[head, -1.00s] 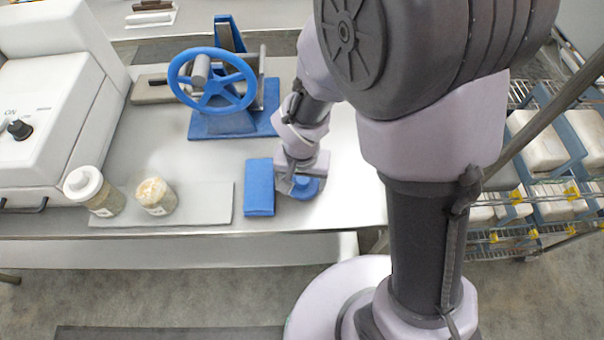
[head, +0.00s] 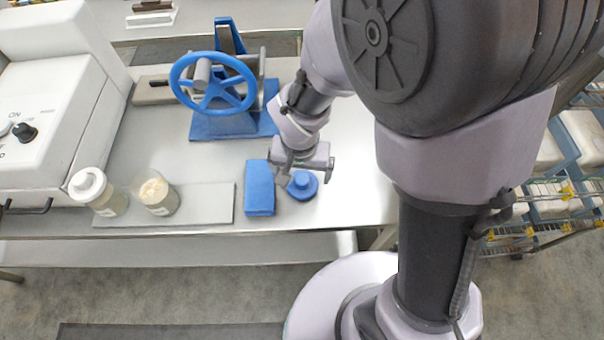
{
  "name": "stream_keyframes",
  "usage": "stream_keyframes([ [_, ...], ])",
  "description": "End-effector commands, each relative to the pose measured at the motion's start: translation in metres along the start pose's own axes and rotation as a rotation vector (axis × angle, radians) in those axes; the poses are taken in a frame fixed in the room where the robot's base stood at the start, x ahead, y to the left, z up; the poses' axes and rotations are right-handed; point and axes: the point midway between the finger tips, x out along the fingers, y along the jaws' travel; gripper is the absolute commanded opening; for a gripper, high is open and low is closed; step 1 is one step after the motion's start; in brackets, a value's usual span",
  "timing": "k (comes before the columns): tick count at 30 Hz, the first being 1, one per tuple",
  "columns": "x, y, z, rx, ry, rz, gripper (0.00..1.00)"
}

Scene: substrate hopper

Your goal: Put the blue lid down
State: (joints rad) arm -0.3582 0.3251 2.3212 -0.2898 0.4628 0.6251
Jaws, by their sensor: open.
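The blue lid (head: 303,187) is a round disc with a raised knob. It lies flat on the metal table, just right of a blue block (head: 259,188). My gripper (head: 305,177) is open, its two fingers spread at the lid's far side. The left finger overlaps the lid's left edge in the picture, and the right finger is beyond its right edge. I cannot tell whether a finger touches the lid. Nothing shows between the jaws apart from the knob area below them.
A blue handwheel device (head: 217,85) stands behind. Two jars, one with a white lid (head: 97,192) and one open (head: 156,193), stand on a grey mat (head: 209,205) at left. A white machine (head: 52,110) is far left. A wire rack (head: 560,195) stands right.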

Motion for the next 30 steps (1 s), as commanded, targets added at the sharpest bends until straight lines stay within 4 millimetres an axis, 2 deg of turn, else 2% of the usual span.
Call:
stream_keyframes([
  [1, -0.022, -0.001, -0.002, 0.0, 0.004, -0.002, 0.94],
  [3, -0.041, -0.001, -0.002, 0.0, 0.004, -0.002, 0.94],
  [6, -0.062, 0.0, -0.001, 0.001, 0.002, -0.001, 0.94],
  [11, -0.081, 0.002, -0.001, 0.005, 0.005, -0.004, 0.94],
  [12, -0.091, 0.006, -0.002, 0.016, 0.015, -0.015, 0.94],
  [14, -0.116, 0.018, -0.004, 0.045, 0.044, -0.048, 0.94],
  [16, -0.155, 0.039, 0.0, 0.088, 0.094, -0.103, 0.94],
  [18, -0.192, 0.059, 0.011, 0.127, 0.15, -0.163, 0.94],
  [21, -0.23, 0.08, 0.033, 0.159, 0.232, -0.239, 0.94],
  [25, -0.253, 0.09, 0.054, 0.169, 0.305, -0.298, 0.94],
  [30, -0.257, 0.092, 0.06, 0.166, 0.321, -0.31, 0.94],
])
